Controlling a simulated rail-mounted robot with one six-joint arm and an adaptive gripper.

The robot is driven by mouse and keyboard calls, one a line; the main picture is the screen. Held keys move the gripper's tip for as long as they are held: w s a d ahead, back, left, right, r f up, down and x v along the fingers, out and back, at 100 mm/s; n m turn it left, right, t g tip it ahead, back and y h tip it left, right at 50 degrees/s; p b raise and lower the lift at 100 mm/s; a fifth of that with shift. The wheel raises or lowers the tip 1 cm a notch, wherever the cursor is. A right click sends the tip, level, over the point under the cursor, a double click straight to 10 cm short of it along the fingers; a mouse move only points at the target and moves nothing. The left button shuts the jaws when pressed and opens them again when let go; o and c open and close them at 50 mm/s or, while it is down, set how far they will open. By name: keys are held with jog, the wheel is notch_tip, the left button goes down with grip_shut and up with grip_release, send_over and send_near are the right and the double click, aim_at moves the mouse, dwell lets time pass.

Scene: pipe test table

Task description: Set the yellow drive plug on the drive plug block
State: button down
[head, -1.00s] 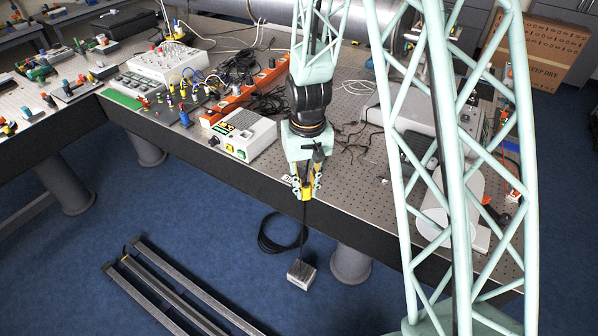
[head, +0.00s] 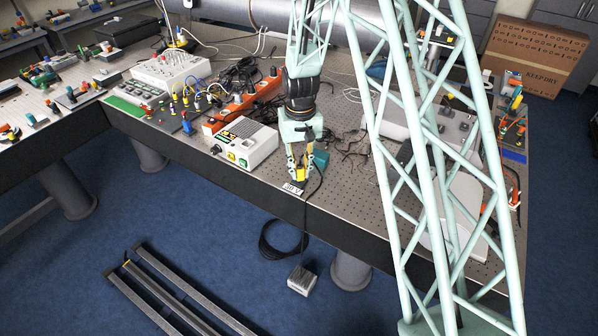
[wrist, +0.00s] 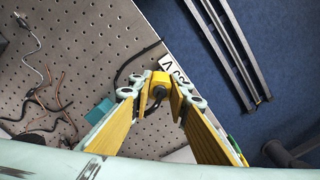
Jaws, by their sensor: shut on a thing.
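The yellow drive plug (head: 300,175) is between the fingertips of my gripper (head: 300,171), at the table's front edge. In the wrist view the yellow plug (wrist: 159,82) sits between both fingers of my gripper (wrist: 160,95), with a black cable running from it. A white label (head: 293,188) reading "30 V" lies just in front of the plug, and is partly covered in the wrist view (wrist: 175,70). A teal block (head: 321,158) stands just right of my gripper. I cannot tell which part is the drive plug block, or whether the plug touches anything below.
A white power unit (head: 245,143) stands left of my gripper. Loose dark wires (head: 350,143) lie to the right on the perforated table (head: 345,190). The black cable hangs over the edge toward a grey box (head: 301,279) on the floor. My mint lattice structure covers the right side.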

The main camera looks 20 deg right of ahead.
aim_at(299, 173)
jog(key=shift+w+d+f, duration=0.15)
jog(key=shift+w, duration=1.05)
jog(key=shift+f+p, duration=0.45)
jog(key=shift+f, duration=1.3)
jog(key=shift+f, duration=0.2)
jog(key=c, duration=2.5)
grip_release()
jog(key=shift+o, duration=0.2)
jog(key=shift+r, duration=0.2)
notch_tip(299, 173, up, 12)
jog(key=shift+b, duration=0.45)
